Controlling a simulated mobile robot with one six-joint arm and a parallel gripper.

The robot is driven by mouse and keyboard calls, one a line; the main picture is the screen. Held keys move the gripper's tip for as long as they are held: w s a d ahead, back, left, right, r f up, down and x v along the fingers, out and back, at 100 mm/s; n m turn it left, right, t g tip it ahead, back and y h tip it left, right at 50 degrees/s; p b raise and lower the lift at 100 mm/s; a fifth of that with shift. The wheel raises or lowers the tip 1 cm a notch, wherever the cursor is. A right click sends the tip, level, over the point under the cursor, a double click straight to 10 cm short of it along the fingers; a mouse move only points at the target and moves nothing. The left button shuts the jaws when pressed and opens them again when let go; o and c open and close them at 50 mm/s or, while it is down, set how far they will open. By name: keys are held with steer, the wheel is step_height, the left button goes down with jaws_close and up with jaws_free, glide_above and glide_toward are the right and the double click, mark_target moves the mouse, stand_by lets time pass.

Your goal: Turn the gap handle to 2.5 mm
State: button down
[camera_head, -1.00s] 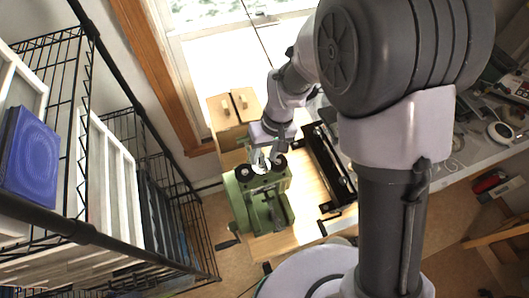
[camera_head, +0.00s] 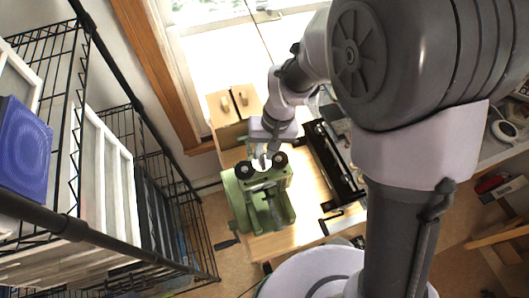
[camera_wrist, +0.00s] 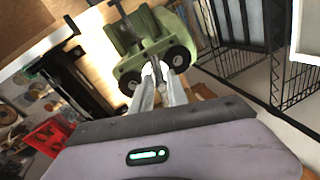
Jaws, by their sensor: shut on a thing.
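The green rolling mill (camera_head: 272,209) stands on the wooden bench top. Its gap handle has two round black knobs, the left one (camera_head: 244,170) and the right one (camera_head: 280,159) in the head view. In the wrist view the knobs (camera_wrist: 130,83) and (camera_wrist: 178,57) lie either side of my fingertips. My gripper (camera_head: 263,162) is above the mill's top, also seen in the wrist view as my gripper (camera_wrist: 157,72). Its fingers are close together, shut on the gap handle between the knobs. The gripped part is mostly hidden by the fingers. No gap scale is readable.
A long black machine (camera_head: 334,163) stands right of the mill on the bench. Wooden boxes (camera_head: 232,104) stand behind, near the window. A black wire rack (camera_head: 140,123) is at the left. A crank handle (camera_head: 227,243) sticks out at the mill's lower left.

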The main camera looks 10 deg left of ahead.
steer(key=shift+a+m+t+b, duration=0.15)
steer(key=shift+m+b, duration=0.35)
steer(key=shift+m, duration=0.35)
steer(key=shift+a+m+t+b, duration=0.15)
steer(key=shift+m+b, duration=0.3)
steer(key=shift+m, duration=0.4)
steer(key=shift+d, duration=0.1)
steer(key=c, duration=1.3)
jaws_free()
steer(key=d+r, duration=0.1)
steer(key=r, duration=0.4)
steer(key=d+r, duration=0.1)
steer(key=r, duration=0.5)
steer(key=d+r+p, duration=0.1)
steer(key=r, duration=0.5)
steer(key=shift+d+r, duration=0.1)
steer(key=shift+d, duration=0.15)
